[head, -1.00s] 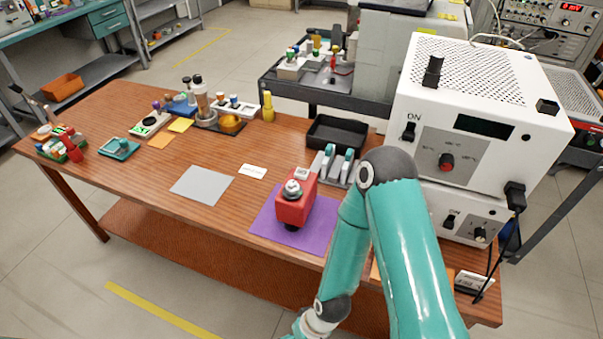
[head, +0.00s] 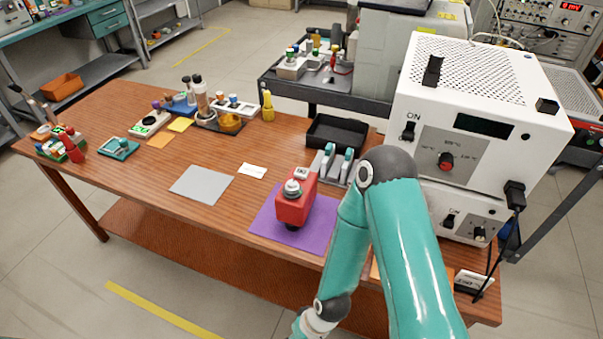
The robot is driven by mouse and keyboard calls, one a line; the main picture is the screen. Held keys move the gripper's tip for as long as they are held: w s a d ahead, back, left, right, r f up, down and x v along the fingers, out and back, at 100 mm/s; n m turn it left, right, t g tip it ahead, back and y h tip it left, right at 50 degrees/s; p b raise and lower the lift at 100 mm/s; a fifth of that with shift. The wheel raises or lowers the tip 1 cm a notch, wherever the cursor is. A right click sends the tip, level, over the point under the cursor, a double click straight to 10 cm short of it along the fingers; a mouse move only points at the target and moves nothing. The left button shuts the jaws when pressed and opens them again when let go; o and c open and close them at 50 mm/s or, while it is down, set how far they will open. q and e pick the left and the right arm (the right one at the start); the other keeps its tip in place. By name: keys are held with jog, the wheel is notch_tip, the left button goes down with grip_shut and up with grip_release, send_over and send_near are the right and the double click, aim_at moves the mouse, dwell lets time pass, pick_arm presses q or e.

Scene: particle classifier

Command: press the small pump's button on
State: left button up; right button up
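A small red device (head: 296,208), which looks like the small pump, stands on a purple mat (head: 262,224) near the table's front edge. A round grey metal part (head: 292,188) sits on its top, with a small pale rectangular piece (head: 302,173) behind it. I cannot tell from this view which part is the button or whether it is on. My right arm comes down in front of the table to the right of the device, and its wrist reaches the bottom edge. My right gripper is out of view below. My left gripper is not in view.
White instrument boxes (head: 480,110) with switches and knobs fill the table's right end. A black tray (head: 338,135) and a grey rack (head: 333,166) stand behind the red device. A grey mat (head: 202,184) and a white card (head: 252,171) lie left.

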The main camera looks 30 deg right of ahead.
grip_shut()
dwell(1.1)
